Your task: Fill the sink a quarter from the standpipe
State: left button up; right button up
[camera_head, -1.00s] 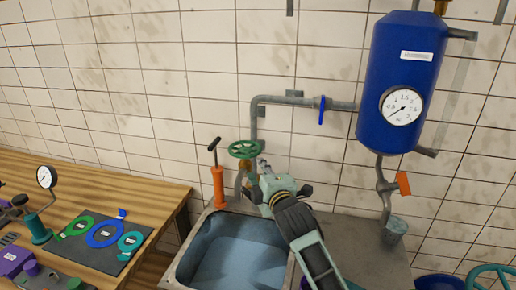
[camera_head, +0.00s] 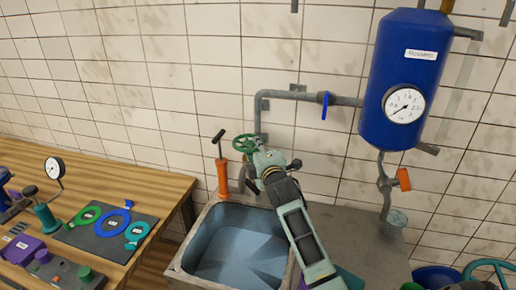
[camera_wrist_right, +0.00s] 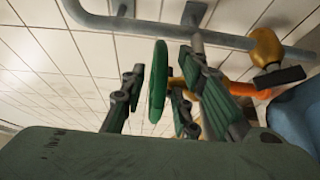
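The steel sink (camera_head: 186,262) stands below the standpipe; its inside looks blue-grey, and I cannot tell its water level. The grey standpipe (camera_head: 258,117) comes down the wall behind it. Its green handwheel (camera_head: 237,143) is partly hidden by my right gripper (camera_head: 254,153). In the right wrist view, the handwheel (camera_wrist_right: 157,80) appears nearly edge-on between the open fingers of the right gripper (camera_wrist_right: 158,92), with gaps visible on both sides. A brass fitting (camera_wrist_right: 266,47) shows on the right there. My left gripper is out of view.
An orange hand pump (camera_head: 222,178) stands at the sink's back left corner. A blue tank (camera_head: 402,70) with a gauge hangs at right. A blue lever (camera_head: 325,105) sits on the wall pipe. The wooden bench (camera_head: 150,176) at left holds coloured rings and a gauge.

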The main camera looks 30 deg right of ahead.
jog(key=shift+c, duration=0.5)
grip_shut()
jog(key=shift+a, duration=0.1)
jog(key=shift+a+f+m+g+h+b, duration=0.1)
jog(key=shift+a+m+g+h+b, duration=0.1)
jog(key=shift+m+h+b, duration=0.3)
jog(key=shift+a+f+m+g+h+b, duration=0.1)
jog(key=shift+a+m+g+h+b, duration=0.15)
jog(key=shift+h+b, duration=0.35)
jog(key=m+g+h+b, duration=0.1)
jog(key=m+h+b, duration=0.1)
jog(key=b, duration=0.2)
jog(key=a+m+g+h+b, duration=0.1)
jog(key=m+g+h+b, duration=0.1)
jog(key=h+b, duration=0.1)
jog(key=shift+w+a+g+b, duration=0.15)
jog(key=shift+w+g+b, duration=0.1)
jog(key=shift+b, duration=0.35)
jog(key=shift+a+r+m+g+h+b, duration=0.1)
jog(key=shift+r+m+g+h+b, duration=0.2)
jog(key=shift+m+g+b, duration=0.35)
jog(key=shift+t, duration=0.25)
jog(key=shift+o, duration=0.5)
grip_release()
